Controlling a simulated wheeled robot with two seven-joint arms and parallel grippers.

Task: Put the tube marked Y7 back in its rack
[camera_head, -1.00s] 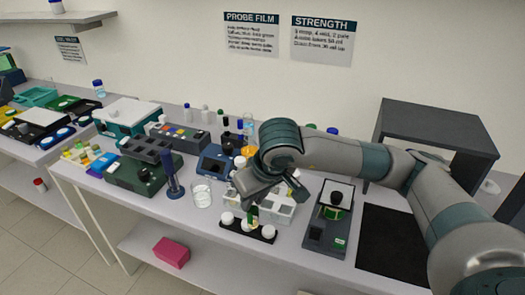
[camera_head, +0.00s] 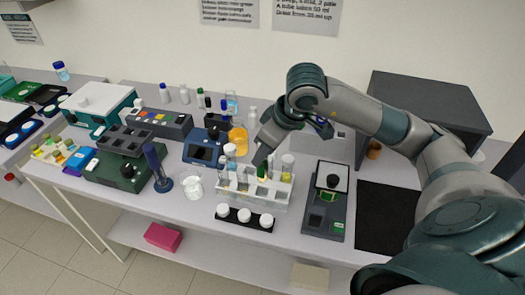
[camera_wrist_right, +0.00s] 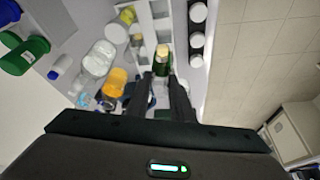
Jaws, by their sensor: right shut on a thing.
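My right gripper (camera_head: 264,158) is shut on a green-topped tube (camera_head: 262,170) above or just at the white rack (camera_head: 268,201). In the right wrist view the tube (camera_wrist_right: 162,60) shows between the two fingers (camera_wrist_right: 165,88), over the white rack (camera_wrist_right: 146,22). I cannot tell whether its lower end is inside a slot. No Y7 mark is readable. The rack holds several other tubes, some with pale or yellow contents. My left gripper is out of view.
A black holder (camera_head: 232,224) with three white-capped pieces stands in front of the rack. A glass beaker (camera_head: 193,187) and blue cylinder (camera_head: 157,168) stand left. A balance-like device (camera_head: 323,222) and black mat (camera_head: 385,215) lie right. Bottles, including an orange one (camera_head: 238,138), stand behind.

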